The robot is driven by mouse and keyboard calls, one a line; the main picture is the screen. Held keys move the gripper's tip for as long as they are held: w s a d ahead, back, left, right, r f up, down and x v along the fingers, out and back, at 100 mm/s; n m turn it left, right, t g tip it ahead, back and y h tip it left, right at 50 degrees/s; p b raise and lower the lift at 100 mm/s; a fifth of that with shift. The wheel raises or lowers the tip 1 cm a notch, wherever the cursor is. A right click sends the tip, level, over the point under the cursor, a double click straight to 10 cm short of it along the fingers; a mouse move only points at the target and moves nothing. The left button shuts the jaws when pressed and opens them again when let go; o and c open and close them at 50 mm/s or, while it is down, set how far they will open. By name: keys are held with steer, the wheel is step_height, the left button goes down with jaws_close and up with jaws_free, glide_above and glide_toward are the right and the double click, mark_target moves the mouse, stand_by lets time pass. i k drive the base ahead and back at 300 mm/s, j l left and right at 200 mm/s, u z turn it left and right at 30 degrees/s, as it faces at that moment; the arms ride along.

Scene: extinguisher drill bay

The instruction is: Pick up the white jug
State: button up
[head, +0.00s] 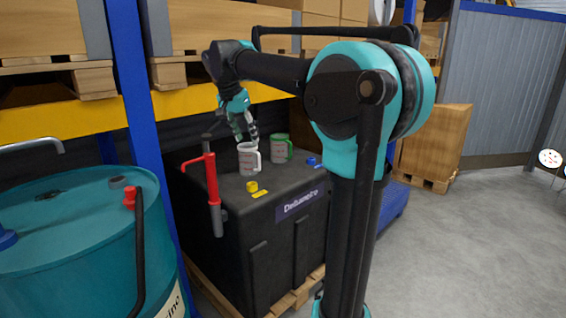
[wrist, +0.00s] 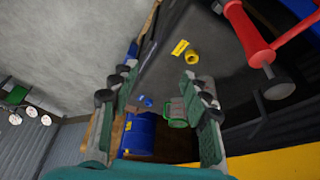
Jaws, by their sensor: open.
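The white jug (head: 248,160) stands upright on top of a black container (head: 228,191) in the head view, its handle toward the right. My gripper (head: 245,136) is above it, pointing down, with its fingertips close to the jug's rim. I cannot tell whether they touch it. In the wrist view my gripper (wrist: 160,75) is open, with fingers at left and right. I cannot make out the white jug there. A green jug (head: 281,149) stands just right of and behind the white jug; it also shows in the wrist view (wrist: 177,112) beside the right finger.
A red hand pump (head: 212,185) rises at the container's left edge. A yellow cap (head: 252,187) and a blue cap (head: 311,161) sit on the top. A teal drum (head: 80,240) stands at left. A blue rack post (head: 137,90) and yellow beam (head: 60,121) are near my arm.

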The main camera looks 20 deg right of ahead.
mark_target(249, 157)
steer(key=i+l+u, duration=0.15)
steer(key=i+l, duration=0.3)
steer(key=i+l+u, duration=0.2)
steer(key=i+l, duration=0.2)
steer(key=i+l+u, duration=0.15)
steer(key=i+l, duration=0.2)
steer(key=l, duration=0.3)
